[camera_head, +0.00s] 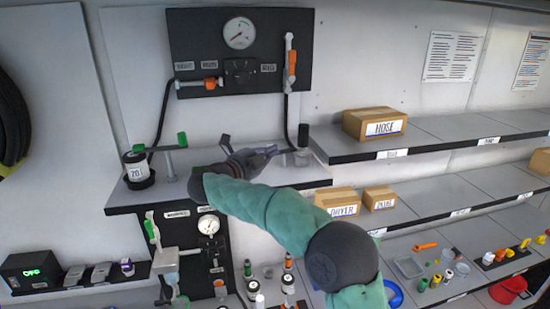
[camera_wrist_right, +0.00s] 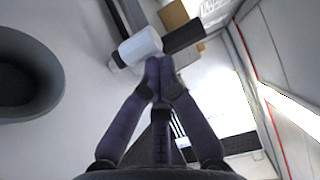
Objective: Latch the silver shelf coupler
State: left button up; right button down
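My right gripper (camera_head: 270,151) is over the upper shelf in the head view, reaching right from the green arm. Its fingertips are beside a small grey round fitting (camera_head: 302,157), which may be the silver coupler; I cannot tell if they touch. In the right wrist view the gripper's fingers (camera_wrist_right: 162,62) are drawn together, with nothing clearly seen between them. A pale silver-white cylinder (camera_wrist_right: 140,46) with dark parts lies just beyond the tips. A dark grey round cup (camera_wrist_right: 58,85) is at the left there. My left gripper is not in view.
A gauge panel (camera_head: 240,52) with a hose and orange-handled valves is on the wall above. A white canister (camera_head: 136,167) and green-handled fittings stand at the shelf's left. Boxes (camera_head: 374,123) and small coloured parts fill the shelves at right.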

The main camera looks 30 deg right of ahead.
jog(key=shift+w+a, duration=0.2)
jog(key=shift+w, duration=0.3)
jog(key=shift+w+r+b, duration=0.1)
jog(key=shift+r+b, duration=0.15)
jog(key=shift+b, duration=0.05)
dwell(0.4)
